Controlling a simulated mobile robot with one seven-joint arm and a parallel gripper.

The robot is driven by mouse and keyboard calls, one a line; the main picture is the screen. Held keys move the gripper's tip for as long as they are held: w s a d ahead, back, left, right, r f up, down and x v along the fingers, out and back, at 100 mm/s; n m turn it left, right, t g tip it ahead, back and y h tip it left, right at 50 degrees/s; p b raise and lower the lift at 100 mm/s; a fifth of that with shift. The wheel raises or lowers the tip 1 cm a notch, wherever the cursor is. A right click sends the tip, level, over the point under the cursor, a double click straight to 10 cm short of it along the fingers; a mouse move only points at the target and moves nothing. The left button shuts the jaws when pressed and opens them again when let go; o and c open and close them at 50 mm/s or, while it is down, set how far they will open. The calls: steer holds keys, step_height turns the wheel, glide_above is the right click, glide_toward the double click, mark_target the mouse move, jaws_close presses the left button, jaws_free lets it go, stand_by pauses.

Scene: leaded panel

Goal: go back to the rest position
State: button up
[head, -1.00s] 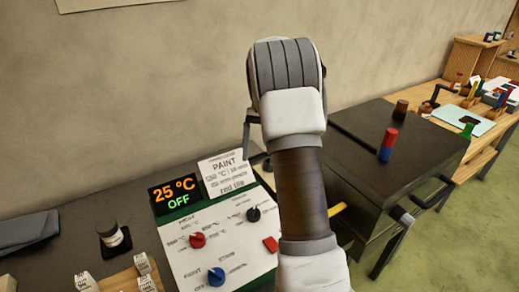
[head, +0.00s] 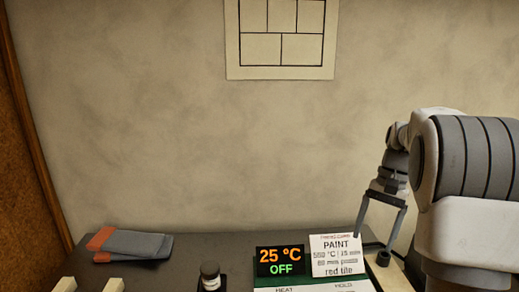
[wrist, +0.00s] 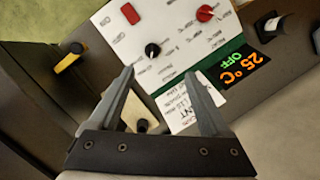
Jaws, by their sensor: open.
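My gripper (head: 382,222) is at the right of the head view, pointing down beside the paint card. Its two fingers stand apart with nothing between them. In the wrist view my gripper (wrist: 165,95) is open and empty over the control panel (wrist: 180,50) and a pale plate with a dark knob (wrist: 142,125). The paint card (head: 338,256) reads "red tile" and stands next to the display (head: 281,261), which shows 25 °C and OFF. The card is partly hidden by a finger in the wrist view.
A small dark-capped jar (head: 210,275) stands left of the display. A framed grid drawing (head: 281,35) hangs on the wall. A yellow handle (wrist: 68,62) shows in the wrist view.

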steer(key=s+a+r+n+t+h, duration=0.1)
steer(key=s+a+r+n+t, duration=0.1)
steer(key=s+a, duration=0.5)
steer(key=s+a+r+n+t+h, duration=0.1)
steer(key=s+a+r+n+t, duration=0.2)
steer(key=s, duration=1.2)
steer(key=shift+a+n+t, duration=1.2)
steer(key=shift+a+t, duration=0.1)
steer(key=shift+a, duration=0.75)
